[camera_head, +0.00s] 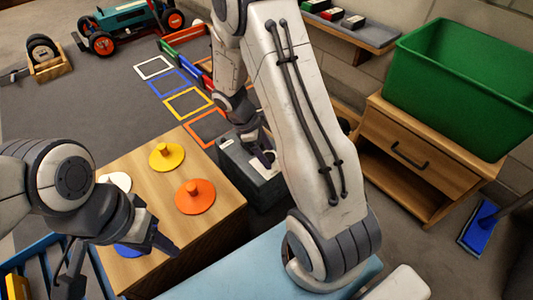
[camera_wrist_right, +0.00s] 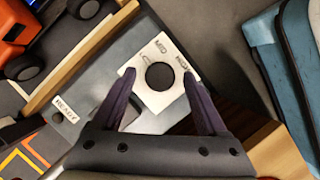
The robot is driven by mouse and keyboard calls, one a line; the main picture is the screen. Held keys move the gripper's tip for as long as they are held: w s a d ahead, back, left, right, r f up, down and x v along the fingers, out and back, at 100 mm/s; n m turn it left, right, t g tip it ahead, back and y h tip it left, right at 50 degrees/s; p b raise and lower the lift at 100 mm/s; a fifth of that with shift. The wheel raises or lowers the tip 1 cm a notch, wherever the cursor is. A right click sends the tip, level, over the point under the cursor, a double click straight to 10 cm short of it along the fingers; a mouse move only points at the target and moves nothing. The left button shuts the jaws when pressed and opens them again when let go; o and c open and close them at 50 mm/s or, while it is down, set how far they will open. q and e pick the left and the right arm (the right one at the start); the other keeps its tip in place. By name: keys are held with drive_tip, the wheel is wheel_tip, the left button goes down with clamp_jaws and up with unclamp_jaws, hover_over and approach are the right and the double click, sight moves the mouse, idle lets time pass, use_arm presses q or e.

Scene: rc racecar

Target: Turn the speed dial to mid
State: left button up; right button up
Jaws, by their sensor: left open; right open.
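The speed dial (camera_wrist_right: 159,76) is a dark round shape in a white plate (camera_wrist_right: 152,104) marked MID and HIGH, in the right wrist view. It sits on the top of a grey box (camera_head: 253,178), which is partly hidden by my right arm in the head view. My right gripper (camera_wrist_right: 158,100) is open, with its dark fingers either side of the plate, pointing at the dial. I cannot tell whether they touch it. The dial's setting is not clear. My left gripper (camera_head: 120,258) is open and empty over the front of the wooden table.
A wooden table (camera_head: 137,166) holds yellow (camera_head: 166,156) and orange (camera_head: 195,196) knobbed discs. A READY label (camera_wrist_right: 65,109) is on the box. A green bin (camera_head: 465,85) stands on a wooden cabinet (camera_head: 410,155) at right. A toy car (camera_head: 125,20) is at back left.

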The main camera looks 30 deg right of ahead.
clamp_jaws()
drive_tip(key=shift+r+p, duration=0.2)
drive_tip(key=shift+p, duration=0.35)
drive_tip(key=m+y+p, duration=0.1)
drive_tip(key=m+p, duration=0.2)
drive_tip(key=p, duration=0.1)
drive_tip(key=m+g+p, duration=0.1)
drive_tip(key=m+p, duration=0.2)
drive_tip(key=p, duration=0.2)
drive_tip(key=shift+w+d+r+y, duration=0.1)
drive_tip(key=shift+d+r+y, duration=0.1)
drive_tip(key=shift+y, duration=0.2)
drive_tip(key=shift+w+d+f+m+g+y+p, duration=0.15)
drive_tip(key=shift+m+y+p, duration=0.15)
drive_tip(key=shift+m+p, duration=0.5)
drive_tip(key=shift+s+a+f+m+g+y+p, duration=0.15)
drive_tip(key=shift+m+y+p, duration=0.15)
drive_tip(key=shift+m+p, duration=0.45)
drive_tip(key=shift+w+d, duration=0.1)
unclamp_jaws()
